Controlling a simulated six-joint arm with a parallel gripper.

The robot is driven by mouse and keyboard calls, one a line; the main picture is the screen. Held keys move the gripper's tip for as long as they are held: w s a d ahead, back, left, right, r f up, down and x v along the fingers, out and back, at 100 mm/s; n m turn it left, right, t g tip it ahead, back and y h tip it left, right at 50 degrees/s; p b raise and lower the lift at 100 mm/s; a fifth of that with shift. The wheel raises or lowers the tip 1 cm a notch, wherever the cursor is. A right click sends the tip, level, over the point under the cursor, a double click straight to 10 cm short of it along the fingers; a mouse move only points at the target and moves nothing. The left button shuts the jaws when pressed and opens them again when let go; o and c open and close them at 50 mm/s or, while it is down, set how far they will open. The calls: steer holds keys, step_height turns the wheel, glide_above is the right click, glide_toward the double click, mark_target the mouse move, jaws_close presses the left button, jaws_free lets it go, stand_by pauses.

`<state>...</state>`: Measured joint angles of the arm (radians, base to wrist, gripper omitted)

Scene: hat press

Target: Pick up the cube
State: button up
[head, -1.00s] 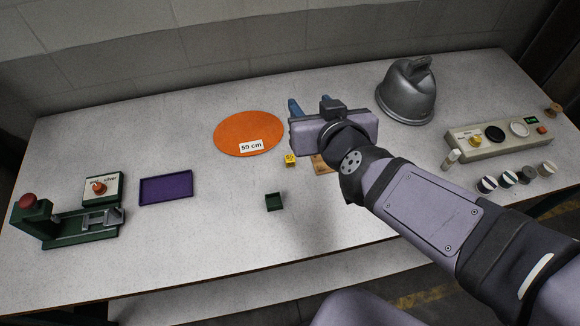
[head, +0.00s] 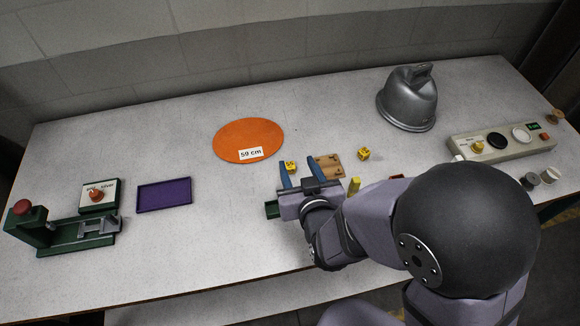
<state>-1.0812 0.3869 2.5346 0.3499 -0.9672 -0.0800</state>
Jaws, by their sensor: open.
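Several small yellow pieces are on the table. One yellow cube (head: 291,167), marked with a number, shows between the blue fingertips of my gripper (head: 296,161), close to the left finger. My gripper is open, and its fingers point toward the back of the table. I cannot tell its height above the table or whether a finger touches this cube. A second yellow cube (head: 364,154) with a number lies farther right, clear of the gripper. A third yellow piece (head: 353,186) stands right of the gripper, partly hidden by my arm.
A wooden board (head: 330,164) lies just right of the fingers. A small green tray (head: 271,209) is partly behind my gripper. An orange disc (head: 240,136) labelled 59 cm lies behind left. A purple tray (head: 165,194) is left, a grey metal bell shape (head: 408,98) back right.

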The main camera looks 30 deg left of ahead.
glide_toward(291, 169)
steer(key=shift+x, duration=1.1)
steer(key=shift+p+x, duration=1.4)
steer(key=shift+x, duration=2.3)
steer(key=shift+c, duration=0.4)
jaws_close()
steer(key=shift+r, duration=0.1)
step_height(291, 169, up, 10)
steer(key=b, duration=0.1)
